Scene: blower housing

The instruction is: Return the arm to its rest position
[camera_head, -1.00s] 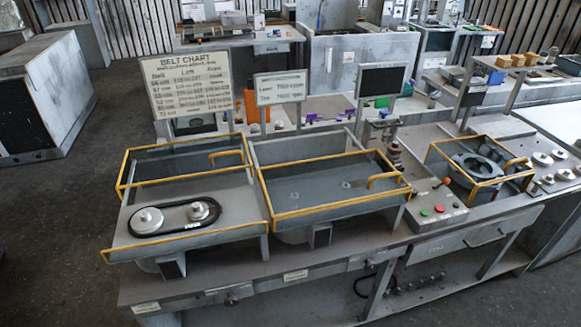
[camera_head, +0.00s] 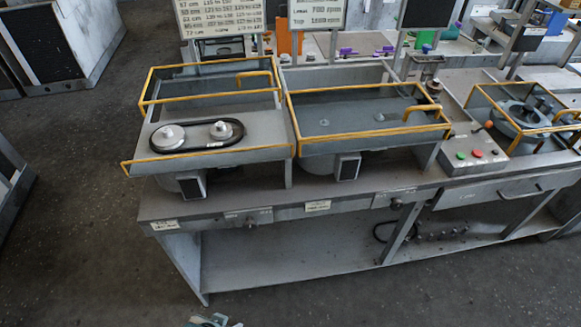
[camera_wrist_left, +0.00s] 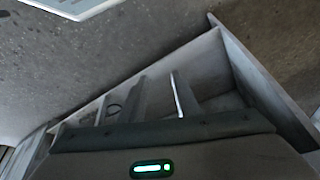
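A small grey-teal piece of what looks like my own arm or gripper (camera_head: 208,321) shows at the bottom edge of the head view, cut off by the frame. I cannot tell whether it is open or shut. My right gripper is in neither view.
The workbench (camera_head: 270,222) carries a yellow-railed station with a black belt (camera_head: 237,131) around two pulleys, an empty-looking yellow-railed tray (camera_head: 350,117), and a control box (camera_head: 476,154). A lower shelf (camera_head: 250,268) lies underneath. Dark floor (camera_head: 80,240) is clear at left and in front.

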